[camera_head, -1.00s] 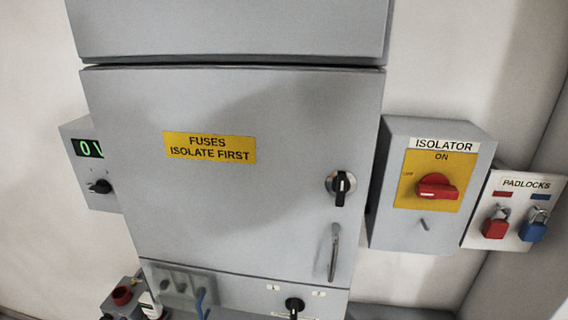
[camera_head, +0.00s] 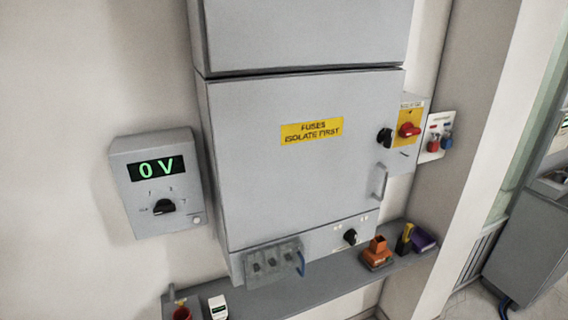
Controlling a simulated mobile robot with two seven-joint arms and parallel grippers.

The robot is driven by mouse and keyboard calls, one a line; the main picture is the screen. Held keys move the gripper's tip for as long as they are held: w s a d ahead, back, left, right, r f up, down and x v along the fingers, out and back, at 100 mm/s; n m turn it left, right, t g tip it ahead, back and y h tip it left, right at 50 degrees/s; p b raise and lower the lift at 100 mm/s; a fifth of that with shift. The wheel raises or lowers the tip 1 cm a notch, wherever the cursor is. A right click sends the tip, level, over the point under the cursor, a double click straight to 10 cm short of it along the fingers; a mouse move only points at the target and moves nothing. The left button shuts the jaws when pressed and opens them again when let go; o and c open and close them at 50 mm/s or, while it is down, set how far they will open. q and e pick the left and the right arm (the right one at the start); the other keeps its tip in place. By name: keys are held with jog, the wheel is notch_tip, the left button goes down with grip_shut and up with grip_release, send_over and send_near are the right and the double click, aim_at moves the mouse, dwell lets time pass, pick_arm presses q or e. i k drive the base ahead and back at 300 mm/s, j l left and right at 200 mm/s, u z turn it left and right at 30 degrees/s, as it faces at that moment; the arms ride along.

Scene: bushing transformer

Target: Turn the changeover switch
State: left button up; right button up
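Several black rotary knobs show, and I cannot tell by label which is the changeover switch. One knob (camera_head: 350,237) is on the lower panel under the cabinet door, with small unreadable labels around it. Another knob (camera_head: 164,207) is on the grey meter box (camera_head: 125,160) at the left, under a green "0 V" display (camera_head: 157,168). A third knob (camera_head: 384,138) is at the right edge of the door marked "FUSES ISOLATE FIRST" (camera_head: 311,131). The door is shut. Neither gripper is in view.
A red isolator handle (camera_head: 408,130) and a padlock board (camera_head: 437,137) are right of the cabinet. A grey shelf (camera_head: 330,283) below holds an orange block (camera_head: 377,252), a purple item (camera_head: 424,240) and a small white device (camera_head: 217,307). Clear wall lies left.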

aim_at(350, 235)
jog(key=k+j+z, duration=0.1)
jog(key=j, duration=0.25)
jog(key=i+j+z, duration=0.25)
jog(key=j, duration=0.3)
jog(key=i+j+z, duration=0.1)
jog(key=j, duration=0.2)
jog(key=i+j+z, duration=0.15)
jog(key=j, duration=0.2)
